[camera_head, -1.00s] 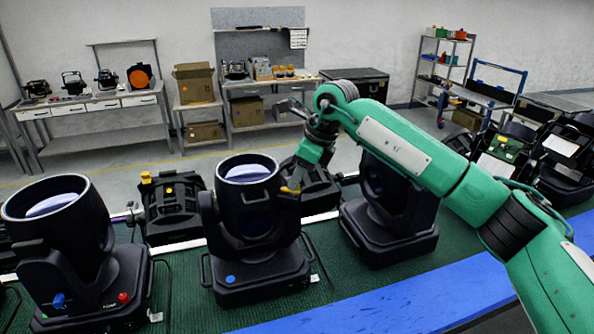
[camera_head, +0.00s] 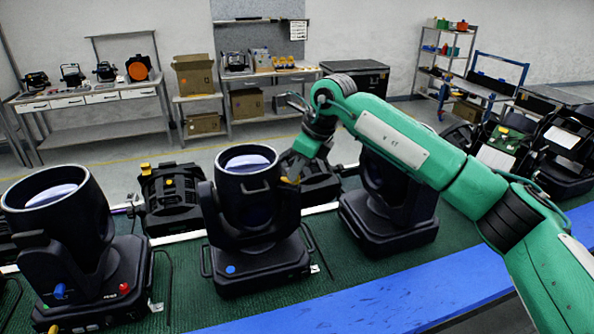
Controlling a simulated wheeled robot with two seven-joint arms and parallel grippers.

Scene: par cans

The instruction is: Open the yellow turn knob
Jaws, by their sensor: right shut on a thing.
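The yellow turn knob (camera_head: 289,180) sits on the right arm of the middle par can (camera_head: 246,210), near its top. My right gripper (camera_head: 291,173) comes down from the upper right and is shut on the knob. Its fingers hide part of the knob. The middle par can stands upright on its base, with a blue knob (camera_head: 231,269) low on the front. My left gripper is not in view.
Another par can (camera_head: 60,235) stands at the left with a blue and a red knob (camera_head: 124,288) on its base. A third can (camera_head: 388,215) stands behind my right arm. A blue strip (camera_head: 370,300) runs along the front edge of the green surface (camera_head: 185,290). Benches stand at the back.

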